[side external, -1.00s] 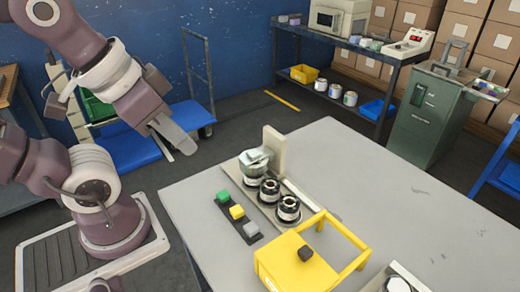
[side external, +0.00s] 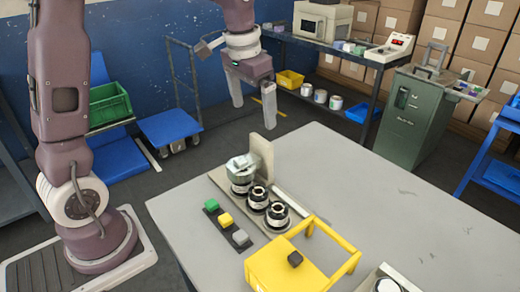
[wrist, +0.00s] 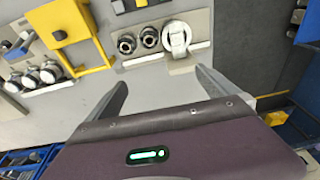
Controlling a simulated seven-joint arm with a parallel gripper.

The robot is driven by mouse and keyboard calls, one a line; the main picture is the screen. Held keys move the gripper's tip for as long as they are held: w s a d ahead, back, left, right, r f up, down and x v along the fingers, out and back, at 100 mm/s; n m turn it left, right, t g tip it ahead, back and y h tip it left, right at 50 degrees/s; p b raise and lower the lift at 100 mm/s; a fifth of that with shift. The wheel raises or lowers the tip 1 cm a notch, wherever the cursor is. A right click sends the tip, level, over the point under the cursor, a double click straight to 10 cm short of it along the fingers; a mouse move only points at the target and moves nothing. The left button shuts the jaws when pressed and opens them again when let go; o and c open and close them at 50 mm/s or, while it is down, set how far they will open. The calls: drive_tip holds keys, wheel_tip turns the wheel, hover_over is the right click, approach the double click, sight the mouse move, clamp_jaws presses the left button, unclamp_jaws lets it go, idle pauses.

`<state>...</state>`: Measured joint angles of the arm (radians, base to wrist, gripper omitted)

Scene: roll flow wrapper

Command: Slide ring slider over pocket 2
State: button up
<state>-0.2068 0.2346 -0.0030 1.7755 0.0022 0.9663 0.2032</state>
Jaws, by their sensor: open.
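A grey fixture plate (side external: 222,178) on the table carries a row of three round pockets. A pale ring-like piece, which looks like the ring slider (side external: 241,174), sits over the far pocket, in front of an upright beige post (side external: 262,156). It also shows in the wrist view (wrist: 176,36). The middle pocket (side external: 258,197) and near pocket (side external: 278,213) are dark with light centres and uncovered. They also show in the wrist view. My gripper (side external: 256,116) is open and empty, fingers down, high above the fixture. Its fingers (wrist: 161,77) are clear of the slider.
A dark strip (side external: 226,225) with green, yellow and grey blocks lies beside the fixture. A yellow box (side external: 270,268) with a black knob and a raised yellow frame stands at the near end. The table's right side (side external: 400,200) is bare. Shelves and boxes stand behind.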

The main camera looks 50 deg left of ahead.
drive_tip(key=g, duration=0.2)
hover_over(261, 149)
drive_tip(key=f, duration=1.1)
drive_tip(key=shift+w+a, duration=0.4)
drive_tip(key=f, duration=0.8)
drive_tip(key=shift+w+a, duration=0.15)
drive_tip(key=shift+a, duration=0.05)
drive_tip(key=c, duration=2)
drive_tip(key=d, duration=0.8)
drive_tip(key=o, duration=2)
